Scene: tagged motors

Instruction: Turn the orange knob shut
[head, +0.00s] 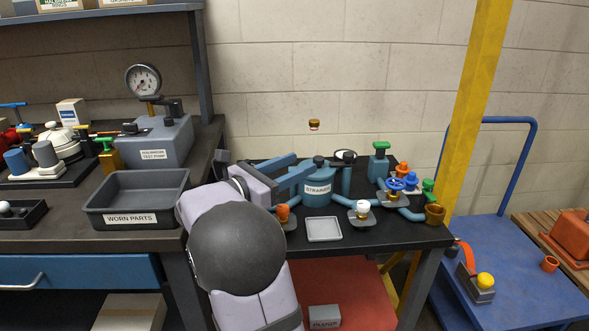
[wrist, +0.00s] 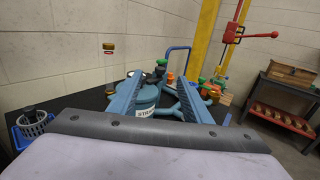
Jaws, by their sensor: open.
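My gripper (head: 307,160) is open and empty, held over the left side of the black bench, level with the top of the blue strainer body (head: 317,190). An orange knob (head: 283,212) stands on a grey plate at the front left of the strainer, below my gripper. A second orange knob (head: 403,169) stands at the back right of the pipework, well apart from my gripper. In the wrist view the fingers (wrist: 159,76) are spread, with the strainer between and below them. A small orange part (wrist: 170,77) shows beyond it; I cannot tell which knob this is.
A white knob (head: 362,208), a blue handwheel (head: 396,185), green-topped valves (head: 380,150) and a copper cup (head: 434,213) crowd the bench's right. A square grey tray (head: 324,229) lies in front. The worn parts bin (head: 134,204) is at left. A sight glass (wrist: 108,65) stands behind.

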